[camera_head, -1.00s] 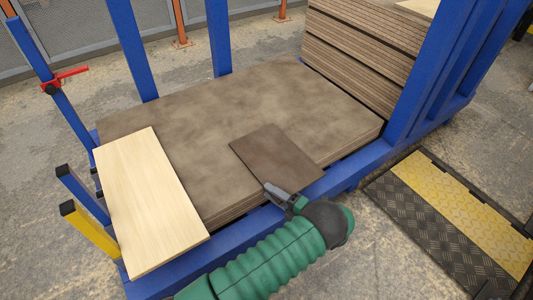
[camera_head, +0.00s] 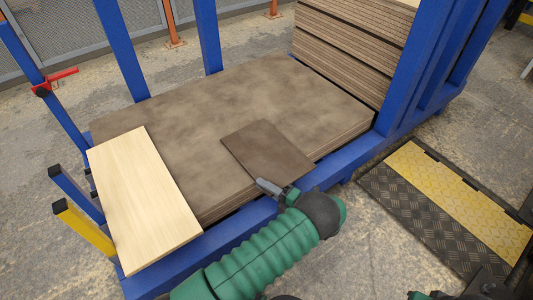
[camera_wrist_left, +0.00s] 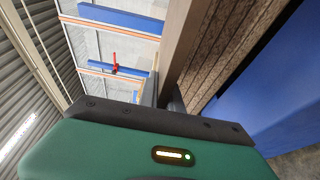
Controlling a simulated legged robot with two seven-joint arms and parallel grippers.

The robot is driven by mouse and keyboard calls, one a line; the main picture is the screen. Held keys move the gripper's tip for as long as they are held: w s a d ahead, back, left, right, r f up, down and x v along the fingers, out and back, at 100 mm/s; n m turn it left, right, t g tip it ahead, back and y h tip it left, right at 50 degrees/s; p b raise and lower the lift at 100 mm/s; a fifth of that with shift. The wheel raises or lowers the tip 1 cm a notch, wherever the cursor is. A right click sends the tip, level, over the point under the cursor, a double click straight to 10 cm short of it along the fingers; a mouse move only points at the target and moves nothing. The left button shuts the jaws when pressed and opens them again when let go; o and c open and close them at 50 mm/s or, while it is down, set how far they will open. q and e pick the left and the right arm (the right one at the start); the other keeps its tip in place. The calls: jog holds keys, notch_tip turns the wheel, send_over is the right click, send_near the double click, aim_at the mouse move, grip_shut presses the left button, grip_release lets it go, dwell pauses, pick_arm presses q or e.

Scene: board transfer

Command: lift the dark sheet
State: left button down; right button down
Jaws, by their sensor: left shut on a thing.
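The dark sheet (camera_head: 268,150) is a thin brown rectangle. It lies over the front edge of a large brown board stack (camera_head: 215,100), and I cannot tell whether it touches the top board. My left gripper (camera_head: 271,187) is shut on the sheet's near corner, at the front of the stack. In the left wrist view the sheet (camera_wrist_left: 188,45) shows as a brown strip seen edge-on, rising from the jaws, with the layered stack edge (camera_wrist_left: 232,40) to its right. Parts of my right arm show at the bottom right edge; its jaws cannot be made out.
A pale wooden board (camera_head: 143,195) lies across the left end of the stack. Blue rack posts (camera_head: 122,50) stand behind, and a blue rail (camera_head: 345,163) runs along the front. A taller pile of boards (camera_head: 350,45) stands at the back right. A yellow-black ramp (camera_head: 445,205) lies at right.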

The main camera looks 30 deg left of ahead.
pick_arm(q)
jog(key=shift+d+f, duration=0.1)
jog(key=shift+f, duration=0.05)
dwell(0.5)
jog(key=shift+r+p, duration=0.55)
notch_tip(320, 180, up, 4)
jog(key=p, duration=0.3)
jog(key=shift+f, duration=0.25)
jog(key=s+a+p, duration=0.3)
jog(key=s, duration=0.1)
jog(key=s+a+r+p, duration=0.1)
jog(key=s+a+p, duration=0.2)
jog(key=s, duration=0.1)
jog(key=s+a+p, duration=0.3)
jog(key=s, duration=0.2)
jog(key=shift+a+r, duration=0.1)
jog(key=shift+r, duration=0.15)
notch_tip(320, 180, up, 5)
jog(key=p, duration=0.4)
jog(key=shift+r+p, duration=0.1)
jog(key=shift+p, duration=0.3)
